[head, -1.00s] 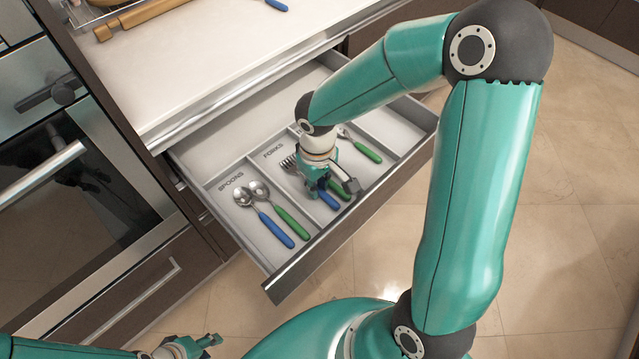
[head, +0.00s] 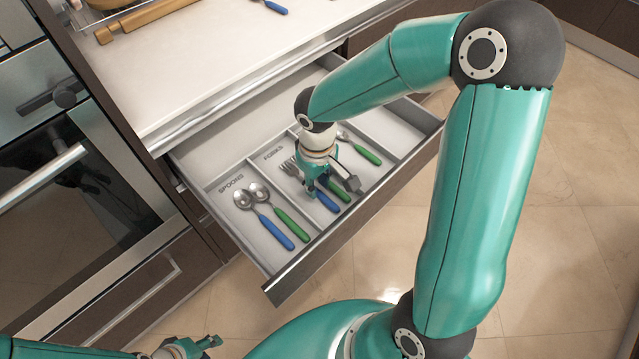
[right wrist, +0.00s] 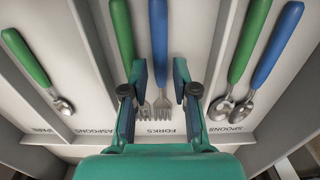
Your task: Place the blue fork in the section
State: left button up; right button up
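The blue fork (head: 327,201) lies flat in the section labelled FORKS, beside a green fork (head: 340,193). In the right wrist view the blue fork (right wrist: 159,45) lies below and between the finger lines, with the green fork (right wrist: 123,35) to its left. My right gripper (head: 332,188) is just above the forks. Its fingers are apart in the right wrist view (right wrist: 159,75), and it holds nothing. It hides part of both forks in the head view. My left gripper (head: 205,344) is low at the left, away from the drawer, and only partly visible.
The open drawer (head: 290,277) has a SPOONS section with a blue spoon (head: 276,233) and a green spoon (head: 291,224). A green-handled spoon (head: 366,154) lies in the section right of the forks. The counter (head: 230,50) overhangs the drawer's back.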

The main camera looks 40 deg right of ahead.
aim_at(318, 192)
notch_tip(318, 192, up, 10)
jog(key=p, duration=0.1)
jog(key=shift+r, duration=0.15)
jog(key=shift+p, duration=0.3)
